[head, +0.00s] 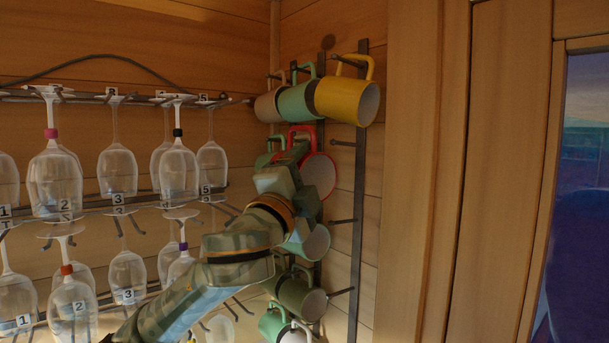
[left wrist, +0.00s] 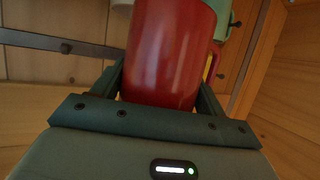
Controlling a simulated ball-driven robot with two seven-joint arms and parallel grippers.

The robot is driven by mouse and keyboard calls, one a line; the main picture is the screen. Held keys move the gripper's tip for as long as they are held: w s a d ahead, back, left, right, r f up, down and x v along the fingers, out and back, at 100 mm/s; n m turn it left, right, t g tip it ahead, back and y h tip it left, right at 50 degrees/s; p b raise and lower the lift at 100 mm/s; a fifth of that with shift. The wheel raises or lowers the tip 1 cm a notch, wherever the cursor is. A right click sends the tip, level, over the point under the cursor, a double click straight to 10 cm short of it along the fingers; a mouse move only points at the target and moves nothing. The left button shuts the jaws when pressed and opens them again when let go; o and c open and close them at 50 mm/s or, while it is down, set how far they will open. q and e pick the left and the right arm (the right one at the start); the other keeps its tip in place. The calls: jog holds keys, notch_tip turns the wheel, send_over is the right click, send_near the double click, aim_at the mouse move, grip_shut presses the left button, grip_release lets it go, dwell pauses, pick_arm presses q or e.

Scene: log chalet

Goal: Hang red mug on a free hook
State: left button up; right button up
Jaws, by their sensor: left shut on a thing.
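The red mug (head: 319,173) is in the middle of the head view, beside the hook rack (head: 358,190), with its mouth facing me and its red handle at the top. My left gripper (head: 297,172) is shut on it; the arm hides part of its left side. In the left wrist view the red mug (left wrist: 168,50) sits between both fingers. I cannot tell whether its handle touches a hook. The nearest rack bar holds a yellow mug (head: 345,100) on its top hook. Bare hooks show below it, at an upper (head: 343,143), a middle (head: 343,221) and a lower (head: 341,292) level. My right gripper is not in view.
Green mugs (head: 296,102) and a dark olive mug (head: 304,299) hang on bars further left, close around my arm. Stemmed glasses (head: 55,180) hang in numbered rows at left. A wooden post (head: 415,180) and window stand right of the rack.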

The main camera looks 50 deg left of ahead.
aim_at(328, 174)
pick_arm(q)
jog(key=shift+s+d, duration=0.15)
jog(key=shift+d, duration=0.2)
jog(key=shift+w+p, duration=0.4)
jog(key=shift+w, duration=0.9)
jog(key=shift+w+p, duration=0.35)
jog(key=shift+w, duration=0.3)
jog(key=shift+w+d+p, duration=0.1)
jog(key=shift+w+p, duration=0.3)
jog(key=shift+w, duration=0.65)
jog(key=shift+r+p, duration=0.35)
jog(key=shift+p, duration=0.15)
jog(key=shift+s+a, duration=0.1)
jog(key=shift+a, duration=0.1)
jog(key=shift+f, duration=0.2)
jog(key=shift+a+f+y, duration=0.15)
jog(key=shift+f+y, duration=0.1)
jog(key=shift+y, duration=0.15)
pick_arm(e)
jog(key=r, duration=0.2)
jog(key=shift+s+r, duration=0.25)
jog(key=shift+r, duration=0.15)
pick_arm(q)
jog(key=shift+w+d, duration=0.2)
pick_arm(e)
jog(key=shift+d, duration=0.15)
